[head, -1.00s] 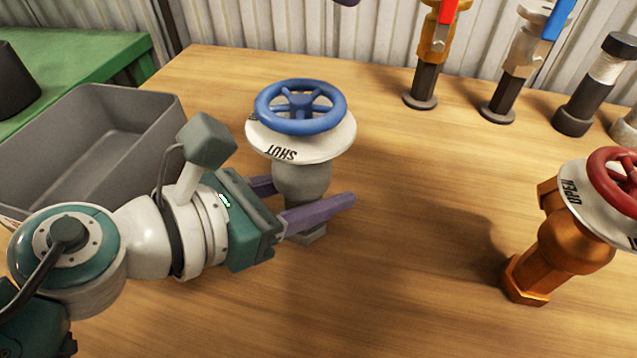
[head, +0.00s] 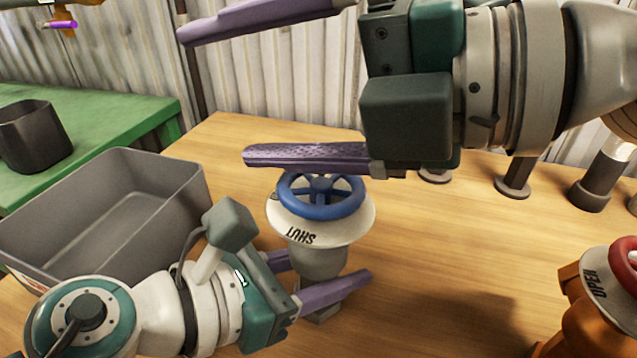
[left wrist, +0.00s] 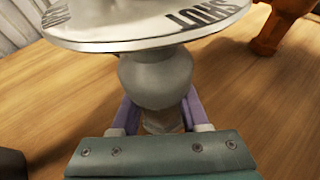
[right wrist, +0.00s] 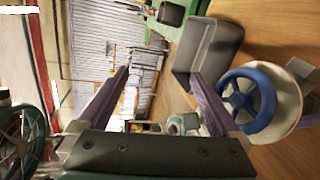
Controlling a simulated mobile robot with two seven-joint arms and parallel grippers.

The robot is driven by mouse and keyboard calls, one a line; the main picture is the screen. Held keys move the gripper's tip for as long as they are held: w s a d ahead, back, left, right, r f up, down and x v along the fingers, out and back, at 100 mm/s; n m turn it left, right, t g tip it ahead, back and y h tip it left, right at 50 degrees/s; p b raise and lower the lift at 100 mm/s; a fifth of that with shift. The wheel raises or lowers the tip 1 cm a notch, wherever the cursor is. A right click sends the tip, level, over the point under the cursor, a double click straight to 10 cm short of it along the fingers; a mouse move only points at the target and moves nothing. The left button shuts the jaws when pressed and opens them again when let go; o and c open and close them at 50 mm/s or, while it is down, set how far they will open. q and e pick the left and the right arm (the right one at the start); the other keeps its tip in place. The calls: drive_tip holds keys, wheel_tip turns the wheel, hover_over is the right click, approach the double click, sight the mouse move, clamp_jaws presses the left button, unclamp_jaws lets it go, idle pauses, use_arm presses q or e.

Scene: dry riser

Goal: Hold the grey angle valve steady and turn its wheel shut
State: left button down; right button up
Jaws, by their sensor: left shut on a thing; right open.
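The grey angle valve (head: 316,258) stands on the wooden bench, with a blue wheel (head: 322,210) on top and a white plate (head: 358,222) under the wheel reading SHUT. My left gripper (head: 327,272) comes in from the left and is shut on the valve's body below the plate. In the left wrist view its fingers lie on both sides of the grey body (left wrist: 155,75). My right gripper (head: 215,95) is open and empty, above and behind the wheel, with its lower finger just past the wheel's far rim. In the right wrist view the wheel (right wrist: 248,98) is right of the fingers.
An orange-brown valve (head: 570,318) with a red wheel and an OPEN plate stands at the right. A grey bin (head: 150,190) is at the left. Dark pipe stems (head: 515,175) stand along the back. A green table (head: 110,112) with a dark container lies beyond the bin.

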sight(318, 179)
drive_tip(key=d+m+t, duration=0.1)
drive_tip(key=m, duration=0.1)
drive_tip(key=d+m+t, duration=0.1)
drive_tip(key=m, duration=0.2)
drive_tip(key=m+t, duration=0.2)
drive_tip(key=shift+w+d+f+y, duration=0.1)
drive_tip(key=shift+d+f+y, duration=0.1)
drive_tip(key=shift+d+y, duration=0.15)
drive_tip(key=d+m+t, duration=0.1)
drive_tip(key=m, duration=0.2)
drive_tip(key=d+m+t+h, duration=0.1)
drive_tip(key=d+m+t, duration=0.1)
drive_tip(key=m, duration=0.1)
drive_tip(key=d+m+t+h, duration=0.1)
drive_tip(key=d+m+t, duration=0.1)
drive_tip(key=m, duration=0.1)
drive_tip(key=shift+s+d+f, duration=0.2)
drive_tip(key=shift+s, duration=0.1)
drive_tip(key=s+a+f+m+g, duration=0.1)
drive_tip(key=s+a+f+g, duration=0.2)
drive_tip(key=s, duration=0.4)
drive_tip(key=s+d+f+m+t+h, duration=0.25)
drive_tip(key=d+f+m, duration=0.2)
drive_tip(key=m, duration=0.65)
drive_tip(key=shift+t+h, duration=0.4)
drive_tip(key=shift+t, duration=0.05)
drive_tip(key=x, duration=1.1)
drive_tip(key=shift+w+d+r, duration=0.15)
drive_tip(key=shift+w+r, duration=0.25)
drive_tip(key=shift+w, duration=0.05)
